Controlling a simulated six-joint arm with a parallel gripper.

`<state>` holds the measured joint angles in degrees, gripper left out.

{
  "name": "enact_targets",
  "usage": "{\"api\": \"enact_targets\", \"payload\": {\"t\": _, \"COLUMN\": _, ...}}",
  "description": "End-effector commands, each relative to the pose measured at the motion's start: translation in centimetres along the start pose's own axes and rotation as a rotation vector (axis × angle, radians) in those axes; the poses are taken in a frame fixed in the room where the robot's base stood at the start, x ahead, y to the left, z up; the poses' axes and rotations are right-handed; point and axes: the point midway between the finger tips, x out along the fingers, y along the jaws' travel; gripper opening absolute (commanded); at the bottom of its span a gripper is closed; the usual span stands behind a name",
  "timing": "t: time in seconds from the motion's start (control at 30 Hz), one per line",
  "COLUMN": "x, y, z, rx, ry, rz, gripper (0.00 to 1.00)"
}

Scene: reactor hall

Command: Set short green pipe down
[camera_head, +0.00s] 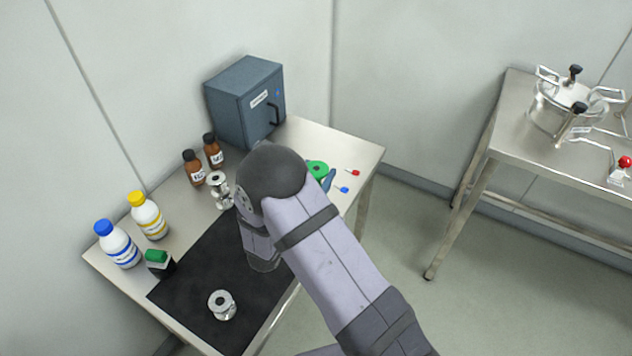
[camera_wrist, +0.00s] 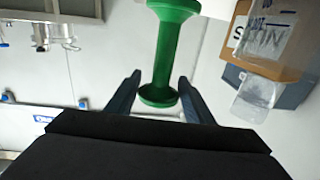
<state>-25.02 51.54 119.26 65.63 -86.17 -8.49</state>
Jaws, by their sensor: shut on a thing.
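The short green pipe (camera_wrist: 168,50) has a wide flange at each end and stands between the two dark blue fingers of my gripper (camera_wrist: 159,82) in the wrist view. My gripper is shut on it. In the head view only the pipe's round green flange (camera_head: 317,168) shows, just right of my wrist. A bit of a blue finger of my gripper (camera_head: 328,181) shows beside it, and my arm hides the rest. I cannot tell whether the pipe touches anything below.
The steel table (camera_head: 345,148) holds a grey cabinet (camera_head: 240,105), brown bottles (camera_head: 193,168), white bottles (camera_head: 118,245), a green-topped block (camera_head: 158,262), metal pipe pieces (camera_head: 222,305) and small red and blue items (camera_head: 342,189). The black mat (camera_head: 200,283) is partly clear. A pot (camera_head: 560,108) stands on another table.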

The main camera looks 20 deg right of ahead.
Motion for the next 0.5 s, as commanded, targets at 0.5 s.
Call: {"api": "enact_targets", "payload": {"t": 0.5, "x": 0.0, "y": -0.1, "z": 3.0, "rx": 0.002, "ry": 0.003, "rz": 0.000, "gripper": 0.12}}
